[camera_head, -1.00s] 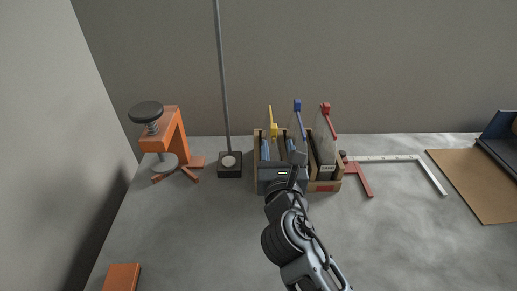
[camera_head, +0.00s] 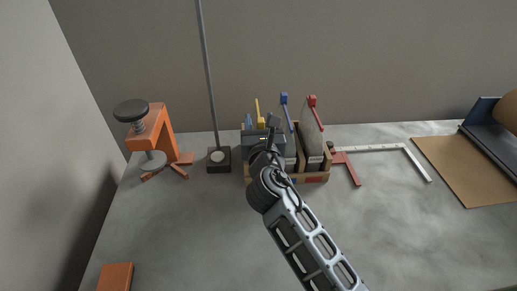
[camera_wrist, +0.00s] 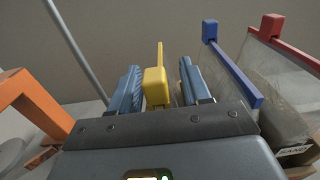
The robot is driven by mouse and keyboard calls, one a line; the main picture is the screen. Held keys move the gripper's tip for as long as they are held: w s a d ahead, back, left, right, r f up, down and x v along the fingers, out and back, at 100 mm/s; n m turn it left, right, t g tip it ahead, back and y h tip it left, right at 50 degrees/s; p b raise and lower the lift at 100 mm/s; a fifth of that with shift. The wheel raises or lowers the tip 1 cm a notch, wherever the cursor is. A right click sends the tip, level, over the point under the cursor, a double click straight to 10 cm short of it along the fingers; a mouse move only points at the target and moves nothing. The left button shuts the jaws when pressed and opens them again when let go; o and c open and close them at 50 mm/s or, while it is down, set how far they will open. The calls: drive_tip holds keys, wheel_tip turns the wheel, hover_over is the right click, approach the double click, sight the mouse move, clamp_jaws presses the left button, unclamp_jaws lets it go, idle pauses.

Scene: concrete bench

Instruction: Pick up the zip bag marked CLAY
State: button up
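A wooden crate (camera_head: 318,178) on the bench holds upright zip bags with coloured sliders. The yellow slider (camera_head: 257,108) also shows in the wrist view (camera_wrist: 156,88); its bag is mostly hidden behind my gripper. The bag with the blue slider (camera_head: 284,98) stands to its right, then the bag with the red slider (camera_head: 312,101). The red-slider bag's label (camera_wrist: 294,150) appears to read SAND. I cannot read CLAY on any bag. My gripper (camera_wrist: 160,86) is open, its blue fingers either side of the yellow slider, with visible gaps.
An orange stand with a black knob (camera_head: 150,130) and a grey pole on a dark base (camera_head: 219,159) stand left of the crate. A red-and-metal square tool (camera_head: 380,149) and a brown board (camera_head: 465,170) lie right. The front bench is clear except for an orange block (camera_head: 116,277).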

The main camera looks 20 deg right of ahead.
clamp_jaws()
drive_tip(key=shift+r, duration=0.1)
idle(1.1)
